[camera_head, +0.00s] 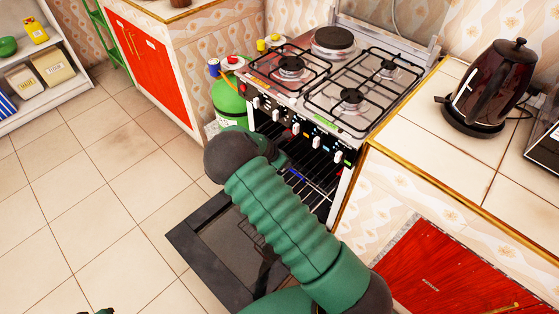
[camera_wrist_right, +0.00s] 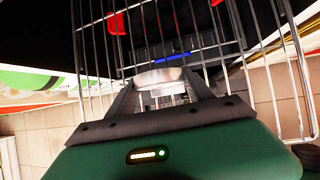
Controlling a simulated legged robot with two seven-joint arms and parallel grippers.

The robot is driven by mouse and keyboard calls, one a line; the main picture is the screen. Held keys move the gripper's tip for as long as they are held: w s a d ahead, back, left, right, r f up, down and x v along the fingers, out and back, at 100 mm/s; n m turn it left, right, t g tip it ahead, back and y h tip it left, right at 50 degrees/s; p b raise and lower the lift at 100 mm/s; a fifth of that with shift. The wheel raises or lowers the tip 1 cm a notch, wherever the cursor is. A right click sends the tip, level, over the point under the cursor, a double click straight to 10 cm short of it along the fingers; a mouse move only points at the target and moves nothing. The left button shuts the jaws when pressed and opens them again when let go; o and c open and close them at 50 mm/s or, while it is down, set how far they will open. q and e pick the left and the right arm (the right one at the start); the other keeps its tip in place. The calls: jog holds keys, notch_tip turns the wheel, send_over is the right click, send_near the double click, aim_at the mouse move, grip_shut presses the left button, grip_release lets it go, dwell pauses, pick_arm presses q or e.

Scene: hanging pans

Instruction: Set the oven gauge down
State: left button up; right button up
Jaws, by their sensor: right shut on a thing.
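The oven gauge (camera_wrist_right: 160,77), a small round silvery-white piece, sits between the two dark fingers of my right gripper (camera_wrist_right: 162,88) in the right wrist view. The gripper is shut on it, close to the wire racks of the oven. The oven (camera_head: 300,165) stands below the gas hob in the head view, its door (camera_head: 205,250) folded down. My right arm crosses in front of it and hides the gripper and gauge there. Only a small dark green bit, perhaps of my left arm, shows at the bottom edge; its fingers cannot be made out.
A dark kettle (camera_head: 490,90) stands on the tiled counter (camera_head: 415,130) right of the stove. A green gas bottle (camera_head: 228,100) stands left of the stove. A shelf (camera_head: 45,80) is at the far left. The tiled floor at left is clear.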

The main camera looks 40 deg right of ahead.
jog(key=o, duration=1.5)
jog(key=shift+o, duration=0.2)
jog(key=p+v, duration=0.4)
jog(key=v, duration=0.8)
jog(key=s+a+r+m+y, duration=0.3)
jog(key=s+a+r+m, duration=0.1)
jog(key=s+a+m, duration=0.4)
jog(key=s+a+r+m+y, duration=0.3)
jog(key=s+a+m, duration=0.6)
jog(key=a, duration=0.3)
jog(key=shift+r+m+b, duration=0.3)
jog(key=shift+r+m, duration=0.15)
jog(key=shift+m, duration=0.45)
